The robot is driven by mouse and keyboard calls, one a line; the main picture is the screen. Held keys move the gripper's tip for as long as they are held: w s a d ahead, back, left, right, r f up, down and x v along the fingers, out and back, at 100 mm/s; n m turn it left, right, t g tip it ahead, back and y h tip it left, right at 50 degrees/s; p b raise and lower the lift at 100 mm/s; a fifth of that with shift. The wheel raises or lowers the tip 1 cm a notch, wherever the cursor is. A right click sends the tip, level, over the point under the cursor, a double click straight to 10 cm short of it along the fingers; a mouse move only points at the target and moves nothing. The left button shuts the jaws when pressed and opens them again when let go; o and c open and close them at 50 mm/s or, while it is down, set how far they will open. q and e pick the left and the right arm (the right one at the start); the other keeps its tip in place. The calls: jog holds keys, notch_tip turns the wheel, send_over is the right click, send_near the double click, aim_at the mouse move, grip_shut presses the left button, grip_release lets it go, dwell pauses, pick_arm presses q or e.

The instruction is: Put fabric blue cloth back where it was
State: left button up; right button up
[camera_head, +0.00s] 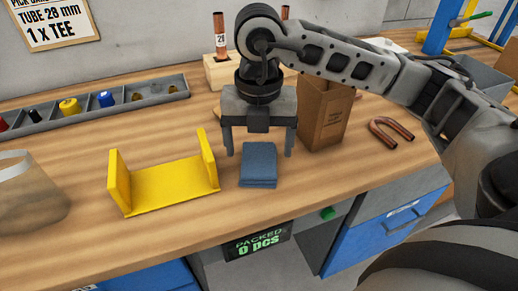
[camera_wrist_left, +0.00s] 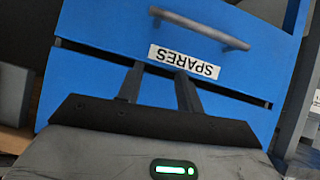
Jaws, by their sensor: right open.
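The folded blue cloth (camera_head: 258,172) lies flat on the wooden workbench near its front edge in the head view. My right gripper (camera_head: 260,154) points down at the cloth's far end. It is open, with one finger at each side of the cloth, and nothing is between the fingers except possibly the cloth's far edge. Whether the fingers touch it I cannot tell. My left gripper (camera_wrist_left: 160,68) shows only in the left wrist view. Its fingers are apart and empty, in front of a blue drawer (camera_wrist_left: 125,25) labelled SPARES.
A yellow U-shaped holder (camera_head: 165,183) stands left of the cloth. A brown cardboard box (camera_head: 326,115) and a bent copper tube (camera_head: 392,132) are to the right. A wooden block (camera_head: 222,73) and a grey parts tray (camera_head: 95,108) are behind. A beige container (camera_head: 30,195) stands far left.

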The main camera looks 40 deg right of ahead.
aim_at(259, 159)
notch_tip(259, 159, up, 10)
jog(key=p, duration=0.1)
jog(key=shift+f, duration=0.1)
dwell(0.5)
